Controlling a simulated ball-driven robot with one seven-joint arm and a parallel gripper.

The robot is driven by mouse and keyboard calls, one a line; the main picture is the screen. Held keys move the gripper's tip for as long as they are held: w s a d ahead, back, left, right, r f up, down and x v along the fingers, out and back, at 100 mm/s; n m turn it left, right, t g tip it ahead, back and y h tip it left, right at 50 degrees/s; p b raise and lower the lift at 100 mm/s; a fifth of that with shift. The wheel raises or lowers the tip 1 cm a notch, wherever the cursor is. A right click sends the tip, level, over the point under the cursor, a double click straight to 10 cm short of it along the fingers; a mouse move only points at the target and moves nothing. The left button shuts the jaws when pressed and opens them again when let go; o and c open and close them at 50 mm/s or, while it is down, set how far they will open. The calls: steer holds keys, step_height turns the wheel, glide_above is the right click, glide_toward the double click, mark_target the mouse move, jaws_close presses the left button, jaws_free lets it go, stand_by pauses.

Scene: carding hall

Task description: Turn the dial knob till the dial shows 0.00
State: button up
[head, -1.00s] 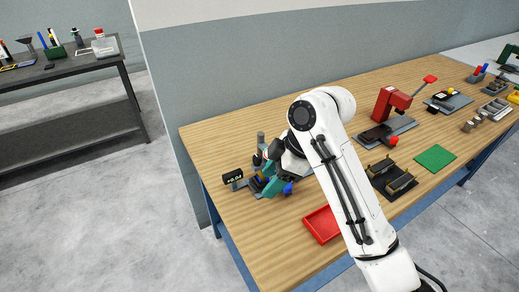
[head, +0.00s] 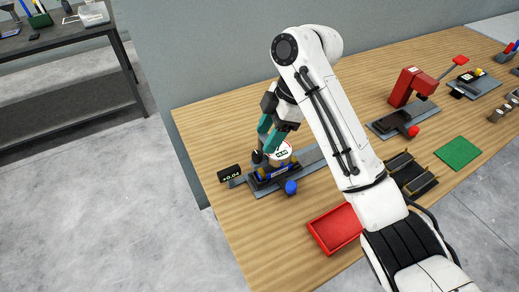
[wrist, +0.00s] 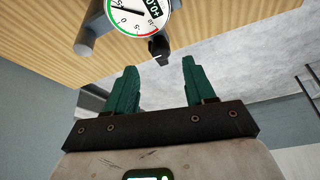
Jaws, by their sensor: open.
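The white dial (head: 281,152) stands in a fixture on the wooden bench; in the wrist view its face (wrist: 137,12) shows a black needle, a green and red arc and a partly cut-off digital readout. A small black knob (wrist: 158,46) juts from the dial's rim. A black display box (head: 229,173) beside the fixture seems to read +0.04. My gripper (head: 268,136) is above and beside the dial, its teal fingers pointing down. In the wrist view my gripper (wrist: 158,66) is open and empty, with the knob just beyond the gap between the fingertips, apart from them.
A blue knob (head: 291,187) is at the fixture's front. A red tray (head: 335,228), black block fixture (head: 410,172), red press (head: 408,86) and green mat (head: 457,153) lie to the right. The bench's left front is bare.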

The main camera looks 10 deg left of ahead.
mark_target(258, 153)
steer(key=b+x, duration=0.1)
steer(key=x, duration=0.2)
steer(key=shift+s+a+f, duration=0.1)
steer(key=shift+f, duration=0.15)
steer(key=shift+p+x, duration=0.3)
steer(key=shift+x, duration=0.85)
